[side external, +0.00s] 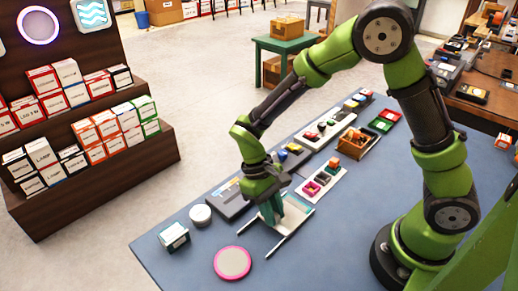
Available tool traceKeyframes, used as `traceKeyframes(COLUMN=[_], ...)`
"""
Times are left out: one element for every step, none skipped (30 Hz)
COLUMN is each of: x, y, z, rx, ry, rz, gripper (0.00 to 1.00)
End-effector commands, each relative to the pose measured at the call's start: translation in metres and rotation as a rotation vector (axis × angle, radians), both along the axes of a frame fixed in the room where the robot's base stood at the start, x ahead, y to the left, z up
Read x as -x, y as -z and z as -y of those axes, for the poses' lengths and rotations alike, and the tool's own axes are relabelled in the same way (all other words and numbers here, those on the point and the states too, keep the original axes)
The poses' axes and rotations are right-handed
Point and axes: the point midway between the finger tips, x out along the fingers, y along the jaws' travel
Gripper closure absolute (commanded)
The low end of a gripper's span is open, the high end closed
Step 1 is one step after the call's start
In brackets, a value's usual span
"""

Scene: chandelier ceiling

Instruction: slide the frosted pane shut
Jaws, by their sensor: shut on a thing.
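The frosted pane (297,211) is a pale, whitish panel lying between two light rails on the blue table. The rails run toward the lower left, and the space between their near ends shows the table. My gripper (270,216) points down at the pane's left side and is shut on it, near a teal part. The exact contact point is too small to make out, and the gripper hides part of the pane's edge.
A pink-rimmed disc (232,263) lies in front of the rails. A small dark box (174,236) and a white round puck (201,214) stand to the left. A dark flat device (224,199) lies close behind my gripper. Coloured trays and an orange-brown bin (354,143) stand farther back.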

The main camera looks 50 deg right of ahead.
Motion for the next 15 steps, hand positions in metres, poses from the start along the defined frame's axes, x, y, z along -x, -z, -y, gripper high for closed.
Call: traceKeyframes(x=[-0.002, -0.002, -0.002, -0.002, -0.001, -0.001, -0.001, -0.001, -0.001, -0.001, -0.001, -0.001, -0.001, -0.001, -0.001], y=[-0.001, -0.001, -0.001, -0.001, -0.001, -0.001, -0.001, -0.001, -0.001, -0.001, -0.001, -0.001, -0.001, -0.001, -0.001], z=[0.012, 0.018, 0.024, 0.028, 0.031, 0.034, 0.036, 0.037, 0.038, 0.038, 0.038, 0.039, 0.039, 0.039, 0.04], rx=[0.001, 0.001, 0.0, 0.0, 0.0, 0.0, -0.001, 0.0, 0.001, 0.0, 0.001, 0.002, 0.003, 0.004, 0.004], ry=[0.007, 0.007, 0.006, 0.005, 0.005, 0.004, 0.004, 0.002, 0.002, 0.001, 0.001, 0.0, 0.001, 0.001, 0.001], rz=[0.005, 0.005, 0.006, 0.006, 0.005, 0.005, 0.005, 0.005, 0.005, 0.005, 0.005, 0.005, 0.005, 0.005, 0.005], gripper=[1.0, 1.0, 1.0, 1.0, 1.0, 1.0, 1.0, 1.0, 1.0, 1.0, 1.0, 1.0, 1.0, 1.0, 1.0])
